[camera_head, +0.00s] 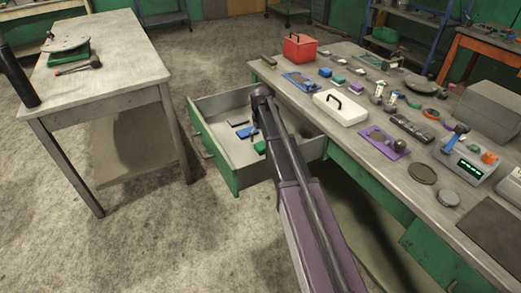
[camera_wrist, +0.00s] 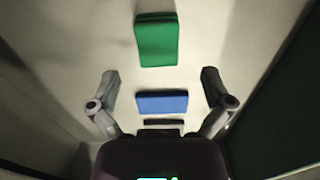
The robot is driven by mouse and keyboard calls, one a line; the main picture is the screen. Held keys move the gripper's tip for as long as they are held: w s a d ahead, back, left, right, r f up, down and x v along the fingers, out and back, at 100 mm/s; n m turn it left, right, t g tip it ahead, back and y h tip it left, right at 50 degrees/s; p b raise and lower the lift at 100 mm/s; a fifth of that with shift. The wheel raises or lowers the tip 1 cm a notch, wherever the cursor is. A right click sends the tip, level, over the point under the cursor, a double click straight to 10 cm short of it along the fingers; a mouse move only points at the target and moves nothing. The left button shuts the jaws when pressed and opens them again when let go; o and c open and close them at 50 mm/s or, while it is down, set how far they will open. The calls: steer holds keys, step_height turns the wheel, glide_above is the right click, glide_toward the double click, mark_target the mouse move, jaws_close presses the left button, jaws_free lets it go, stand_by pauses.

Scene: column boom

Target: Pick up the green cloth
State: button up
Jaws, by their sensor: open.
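The green cloth (camera_wrist: 157,40), a folded flat rectangle, lies on the pale drawer floor near the top of the wrist view. In the head view it shows as a small green patch (camera_head: 259,147) in the open drawer (camera_head: 226,105), partly hidden by my arm. My gripper (camera_wrist: 160,82) is open and empty, its two fingers spread wide. In the wrist view the cloth lies beyond the fingertips, between their lines. A blue flat item (camera_wrist: 162,103) lies between the fingers, apart from the cloth. My fingers are not visible in the head view.
A dark item (camera_wrist: 163,124) lies beyond the blue one, close to my gripper's body. Drawer walls rise on both sides. The workbench (camera_head: 300,94) beside the drawer holds a red box (camera_head: 300,48), a white case (camera_head: 340,108) and many small items. Another table (camera_head: 110,65) stands left.

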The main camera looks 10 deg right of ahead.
mark_target(261, 145)
steer(key=shift+f, duration=0.1)
steer(key=shift+w+d+f+b, duration=0.1)
steer(key=shift+f+b, duration=2.45)
steer(key=shift+b, duration=0.05)
steer(key=c, duration=1.1)
